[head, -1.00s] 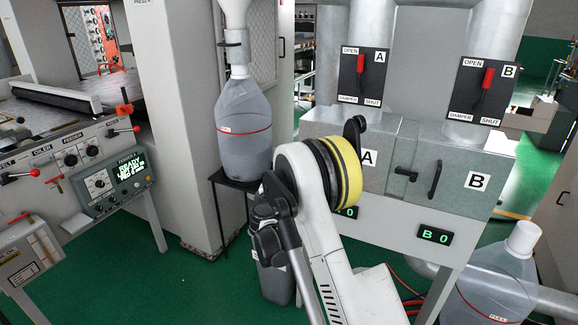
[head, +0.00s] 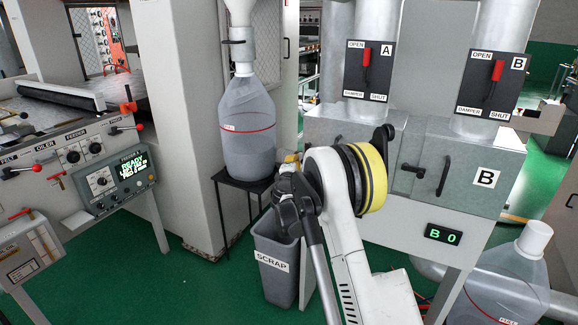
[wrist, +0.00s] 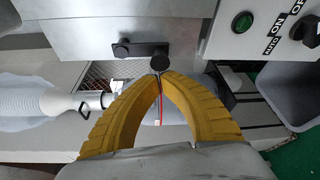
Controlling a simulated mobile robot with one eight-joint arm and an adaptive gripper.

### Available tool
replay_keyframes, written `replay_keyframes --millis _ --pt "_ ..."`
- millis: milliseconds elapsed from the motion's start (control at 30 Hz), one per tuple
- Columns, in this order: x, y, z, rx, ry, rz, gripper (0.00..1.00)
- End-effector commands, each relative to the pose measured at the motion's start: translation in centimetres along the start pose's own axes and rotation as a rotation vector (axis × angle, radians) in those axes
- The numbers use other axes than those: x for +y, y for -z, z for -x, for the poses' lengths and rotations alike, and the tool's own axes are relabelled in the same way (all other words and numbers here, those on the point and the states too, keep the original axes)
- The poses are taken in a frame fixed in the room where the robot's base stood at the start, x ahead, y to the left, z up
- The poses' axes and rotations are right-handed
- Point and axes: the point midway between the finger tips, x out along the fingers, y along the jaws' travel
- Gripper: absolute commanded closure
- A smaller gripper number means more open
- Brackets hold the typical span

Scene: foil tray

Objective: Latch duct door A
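Duct door A is mostly hidden in the head view behind my arm; its label does not show. In the wrist view a grey metal face (wrist: 75,38) carries a dark latch bar (wrist: 140,49) with a small pivot knob at its left and a round black knob (wrist: 160,63) at its right. My gripper (wrist: 159,77) has its yellow fingertips together just below that round knob. I see nothing between them, and cannot tell if they touch the knob. In the head view only a bit of yellow finger (head: 291,157) shows left of my arm.
Duct door B (head: 472,192) has a black handle (head: 443,175) and a latch (head: 411,168). Damper levers A (head: 367,57) and B (head: 497,70) point up towards OPEN. A scrap bin (head: 276,262) and a clear bottle (head: 246,150) on a stand are left of my arm. Green floor is open at lower left.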

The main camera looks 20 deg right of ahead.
Motion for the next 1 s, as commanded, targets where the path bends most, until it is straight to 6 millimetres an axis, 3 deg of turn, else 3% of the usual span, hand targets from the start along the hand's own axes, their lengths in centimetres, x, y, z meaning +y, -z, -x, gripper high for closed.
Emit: replay_keyframes --millis 1000 --pt "-0.29 -0.61 0.24 0.000 0.032 0.092 1.00"
